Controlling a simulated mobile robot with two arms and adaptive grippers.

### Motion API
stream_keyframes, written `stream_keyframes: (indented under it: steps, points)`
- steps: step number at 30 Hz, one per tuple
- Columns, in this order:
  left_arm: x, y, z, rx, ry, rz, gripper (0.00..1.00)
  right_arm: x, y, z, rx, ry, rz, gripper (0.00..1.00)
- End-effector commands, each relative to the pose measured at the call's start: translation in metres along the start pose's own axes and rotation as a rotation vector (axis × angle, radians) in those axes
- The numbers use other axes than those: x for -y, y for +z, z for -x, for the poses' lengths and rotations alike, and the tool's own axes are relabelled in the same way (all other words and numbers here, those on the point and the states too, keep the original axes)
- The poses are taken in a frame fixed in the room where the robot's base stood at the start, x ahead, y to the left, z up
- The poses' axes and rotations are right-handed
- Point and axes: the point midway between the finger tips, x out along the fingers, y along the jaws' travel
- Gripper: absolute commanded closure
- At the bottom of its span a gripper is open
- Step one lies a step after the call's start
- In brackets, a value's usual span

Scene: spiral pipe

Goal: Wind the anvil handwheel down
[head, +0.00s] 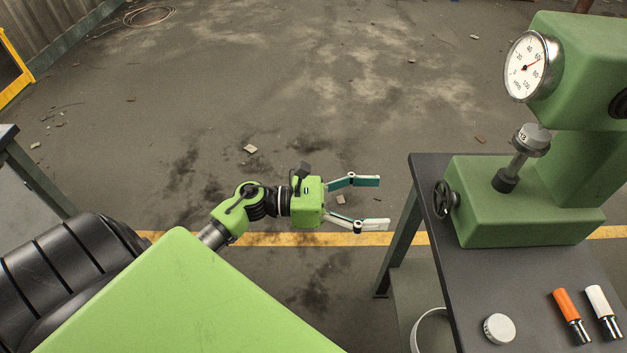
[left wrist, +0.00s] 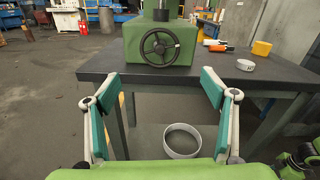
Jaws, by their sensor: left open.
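The anvil handwheel (head: 442,199) is a small black wheel on the left side of the green tester's base (head: 520,205). In the left wrist view the handwheel (left wrist: 160,46) faces me as a spoked black ring with a small pale mark at its right. The tester carries a steel anvil post (head: 508,178) and a round dial (head: 527,67). My left gripper (head: 382,203) is open and empty, left of the handwheel and apart from it. In the left wrist view its fingers (left wrist: 162,88) spread to either side below the wheel.
The dark table (head: 470,282) holds a white round piece (head: 499,328), an orange-handled tool (head: 567,306) and a white-handled tool (head: 599,304). A pale ring-shaped bin (left wrist: 182,141) stands below the table. The floor left of the table is open.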

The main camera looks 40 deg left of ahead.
Motion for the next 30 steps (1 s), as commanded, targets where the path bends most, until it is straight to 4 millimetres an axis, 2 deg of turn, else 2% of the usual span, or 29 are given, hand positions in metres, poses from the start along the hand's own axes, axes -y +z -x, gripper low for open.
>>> stream_keyframes:
  steps: [1,3,8,15,21,30]
  points:
    - [0.0,-0.004,0.011,-0.004,0.001,-0.001,0.23,0.0,0.001,-0.006,0.0,0.0,0.0,0.6]
    - [-0.012,-0.007,0.01,0.024,0.053,0.126,0.23,0.0,0.0,0.004,0.0,0.0,0.0,0.6]
    - [-0.037,-0.026,0.015,0.076,0.157,0.369,0.23,0.0,-0.001,0.011,0.0,0.0,0.0,0.6]
    - [-0.065,-0.064,0.027,0.142,0.298,0.68,0.23,0.0,-0.002,0.02,0.0,0.0,0.0,0.6]
    - [-0.081,-0.099,0.041,0.195,0.41,0.917,0.23,0.0,-0.002,0.027,0.0,0.0,0.0,0.6]
    - [-0.092,-0.153,0.062,0.267,0.563,1.212,0.23,-0.001,-0.003,0.035,0.0,0.0,0.0,0.6]
